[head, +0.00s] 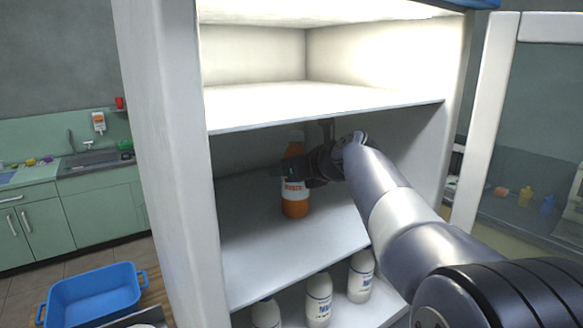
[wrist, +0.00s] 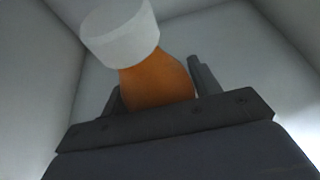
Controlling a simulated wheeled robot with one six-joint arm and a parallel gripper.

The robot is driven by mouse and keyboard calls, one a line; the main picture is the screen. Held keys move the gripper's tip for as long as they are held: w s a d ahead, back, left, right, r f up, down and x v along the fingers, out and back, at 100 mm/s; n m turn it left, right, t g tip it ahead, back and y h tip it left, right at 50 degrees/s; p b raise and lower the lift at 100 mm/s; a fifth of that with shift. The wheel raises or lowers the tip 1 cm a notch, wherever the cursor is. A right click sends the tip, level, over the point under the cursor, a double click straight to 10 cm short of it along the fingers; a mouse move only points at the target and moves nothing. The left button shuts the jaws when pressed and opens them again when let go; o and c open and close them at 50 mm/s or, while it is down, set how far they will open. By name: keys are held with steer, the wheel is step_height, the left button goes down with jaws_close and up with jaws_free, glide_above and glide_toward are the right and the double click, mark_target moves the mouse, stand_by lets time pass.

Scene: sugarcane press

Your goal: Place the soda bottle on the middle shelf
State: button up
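The soda bottle (head: 295,205) is orange with a white-and-red label. It stands upright inside the white cabinet, over the middle shelf (head: 250,245). I cannot tell whether its base touches that shelf. My gripper (head: 297,172) reaches in from the right and is closed around the bottle's upper body. In the wrist view, the bottle's white cap and orange shoulder (wrist: 155,82) show between the two dark fingers (wrist: 160,92), which sit close against its sides. The lower part of the bottle is hidden in that view.
The shelf above (head: 320,103) is empty and lies close over my arm. Several white bottles (head: 318,298) stand on the shelf below. The middle shelf is bare around the soda bottle. A glass door (head: 530,130) stands open at right; a blue basin (head: 95,295) is at lower left.

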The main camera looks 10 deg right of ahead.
steer(key=o, duration=0.4)
steer(key=s+d+b, duration=0.1)
steer(key=s, duration=0.3)
steer(key=s+d+b, duration=0.1)
steer(key=s+d, duration=0.1)
steer(key=s, duration=0.2)
steer(key=s+d+b, duration=0.1)
steer(key=s+d, duration=0.1)
steer(key=s, duration=0.2)
steer(key=shift+s+r+b, duration=0.1)
steer(key=shift+r+b, duration=0.3)
